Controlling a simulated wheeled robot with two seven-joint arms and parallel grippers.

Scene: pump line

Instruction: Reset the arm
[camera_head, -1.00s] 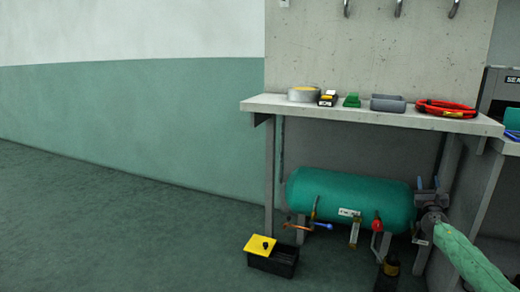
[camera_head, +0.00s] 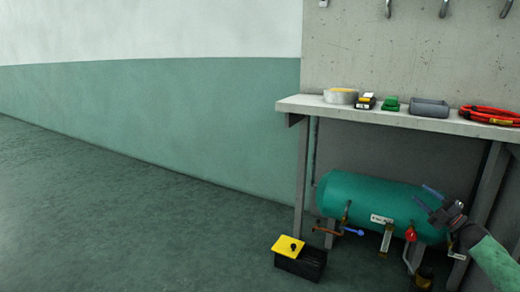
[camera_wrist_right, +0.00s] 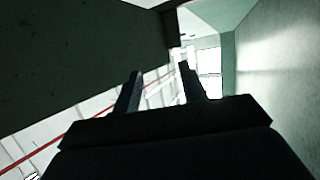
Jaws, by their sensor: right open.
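My right arm comes in from the lower right of the head view, in a green sleeve. Its gripper (camera_head: 428,198) is open and looks empty, with its fingers pointing left and up. In the picture it overlaps the right end of the green tank (camera_head: 372,202) under the shelf; I cannot tell whether they touch. The right wrist view shows the two dark fingers (camera_wrist_right: 160,90) apart with nothing between them. My left gripper is not in view.
The shelf (camera_head: 390,122) above holds a tape roll (camera_head: 341,96), a green item (camera_head: 390,104), a grey tray (camera_head: 429,108) and a red coil (camera_head: 489,115). A black box with a yellow lid (camera_head: 289,246) stands on the floor. The floor at left is clear.

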